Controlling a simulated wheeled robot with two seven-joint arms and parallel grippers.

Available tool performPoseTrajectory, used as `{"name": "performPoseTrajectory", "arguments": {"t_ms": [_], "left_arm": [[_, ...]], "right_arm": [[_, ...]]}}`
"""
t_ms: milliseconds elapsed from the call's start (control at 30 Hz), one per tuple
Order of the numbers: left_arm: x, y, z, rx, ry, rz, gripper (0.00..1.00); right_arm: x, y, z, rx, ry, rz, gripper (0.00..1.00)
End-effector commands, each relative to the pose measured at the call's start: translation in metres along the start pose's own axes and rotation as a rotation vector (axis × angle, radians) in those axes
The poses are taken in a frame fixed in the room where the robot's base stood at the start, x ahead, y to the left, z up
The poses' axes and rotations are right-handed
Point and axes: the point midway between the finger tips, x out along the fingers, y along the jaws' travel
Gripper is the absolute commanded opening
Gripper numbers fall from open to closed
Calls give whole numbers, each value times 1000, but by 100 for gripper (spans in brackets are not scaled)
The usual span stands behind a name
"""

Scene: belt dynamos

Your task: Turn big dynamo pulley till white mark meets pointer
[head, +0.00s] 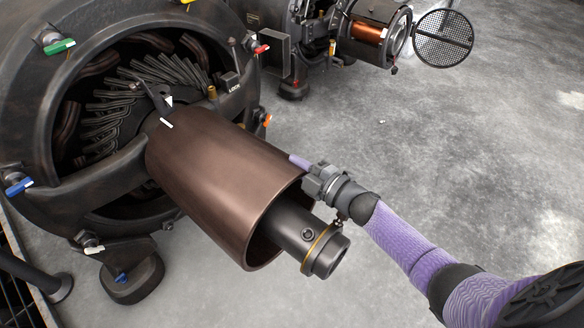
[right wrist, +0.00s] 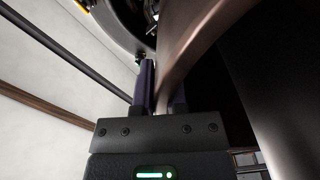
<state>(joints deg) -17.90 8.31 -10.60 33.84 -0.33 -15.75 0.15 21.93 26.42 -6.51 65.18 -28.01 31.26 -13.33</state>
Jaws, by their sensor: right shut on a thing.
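The big brown dynamo pulley (head: 215,185) is a wide, hollow cylinder on a dark shaft (head: 300,238). A short white mark (head: 166,123) shows on its back edge. The white-tipped pointer (head: 169,102) is just above the mark, with a small gap between them; I cannot tell whether they line up exactly. My right gripper (head: 304,172) is shut on the pulley's front rim at the right side. In the right wrist view its fingers (right wrist: 160,92) straddle the pulley wall (right wrist: 178,50), one outside and one inside. My left gripper is not in view.
The dark dynamo housing (head: 42,110) surrounds the pulley's back end, with coloured handles such as green (head: 59,46) and blue (head: 18,187). A smaller machine (head: 365,30) with a round mesh cover (head: 443,38) stands behind. The concrete floor (head: 480,130) at right is clear.

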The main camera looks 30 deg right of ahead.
Motion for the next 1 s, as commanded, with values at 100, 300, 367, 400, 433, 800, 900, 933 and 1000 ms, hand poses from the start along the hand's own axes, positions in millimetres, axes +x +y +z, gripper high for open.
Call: {"name": "performPoseTrajectory", "arguments": {"t_ms": [100, 300, 367, 400, 433, 800, 900, 933, 1000], "left_arm": [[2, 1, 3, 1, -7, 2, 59], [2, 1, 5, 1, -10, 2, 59], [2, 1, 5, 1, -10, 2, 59], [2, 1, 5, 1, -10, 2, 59], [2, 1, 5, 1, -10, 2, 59], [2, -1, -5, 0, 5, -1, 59], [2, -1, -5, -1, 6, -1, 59], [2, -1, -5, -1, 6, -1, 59], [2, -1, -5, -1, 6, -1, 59]], "right_arm": [[0, -1, 4, 24, 0, -1, 0], [0, -1, 5, 41, 0, -1, 0], [0, -1, 5, 42, 0, -1, 0], [0, -1, 5, 42, 0, -1, 0], [0, -1, 5, 42, 0, -1, 0], [0, -1, 5, 41, 1, -1, 51], [0, -1, 5, 41, 1, -1, 51], [0, -1, 5, 41, 1, -1, 51], [0, -1, 5, 41, 1, -1, 51]]}}
